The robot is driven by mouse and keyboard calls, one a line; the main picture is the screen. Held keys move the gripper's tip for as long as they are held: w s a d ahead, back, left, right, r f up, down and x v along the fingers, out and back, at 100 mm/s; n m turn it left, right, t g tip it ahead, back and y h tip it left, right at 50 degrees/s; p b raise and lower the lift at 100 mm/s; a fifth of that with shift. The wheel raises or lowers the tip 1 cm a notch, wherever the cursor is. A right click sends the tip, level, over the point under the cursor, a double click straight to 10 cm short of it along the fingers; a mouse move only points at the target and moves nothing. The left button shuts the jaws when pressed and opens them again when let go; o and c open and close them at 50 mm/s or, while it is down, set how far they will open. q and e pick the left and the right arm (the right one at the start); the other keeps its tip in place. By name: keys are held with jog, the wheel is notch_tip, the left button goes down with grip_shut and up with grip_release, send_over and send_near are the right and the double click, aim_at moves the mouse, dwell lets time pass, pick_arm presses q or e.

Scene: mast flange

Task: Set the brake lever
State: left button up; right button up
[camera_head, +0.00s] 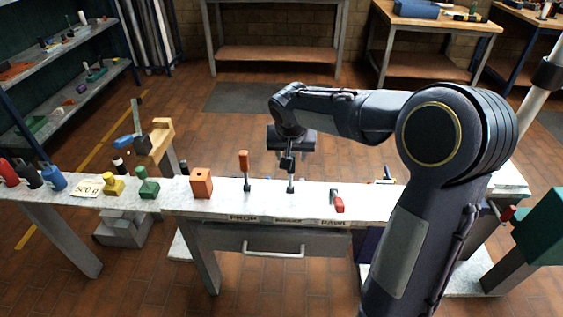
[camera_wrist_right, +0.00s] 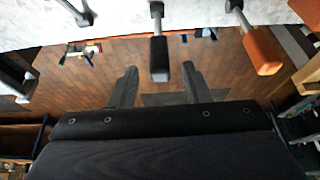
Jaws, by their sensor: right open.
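The middle lever (camera_head: 291,183), with a dark grip on a thin grey rod, stands upright on the bench above a small label I cannot read clearly. It appears to be the brake lever. My right gripper (camera_head: 288,152) is over its top. In the right wrist view the dark grip (camera_wrist_right: 159,58) shows between the two open fingertips of my right gripper (camera_wrist_right: 160,72), with floor visible on both sides. The gripper is not closed on it. How deep the grip sits between the fingers I cannot tell. My left gripper is not in view.
An orange-handled lever (camera_head: 244,162) stands left of it by the PROP label; its handle also shows in the wrist view (camera_wrist_right: 262,50). A red-handled lever (camera_head: 338,204) lies low by the PAWL label. An orange block (camera_head: 201,183) and green knob (camera_head: 148,186) stand further left.

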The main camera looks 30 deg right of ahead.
aim_at(291, 174)
jog(key=x, duration=0.5)
jog(key=shift+c, duration=0.2)
grip_shut()
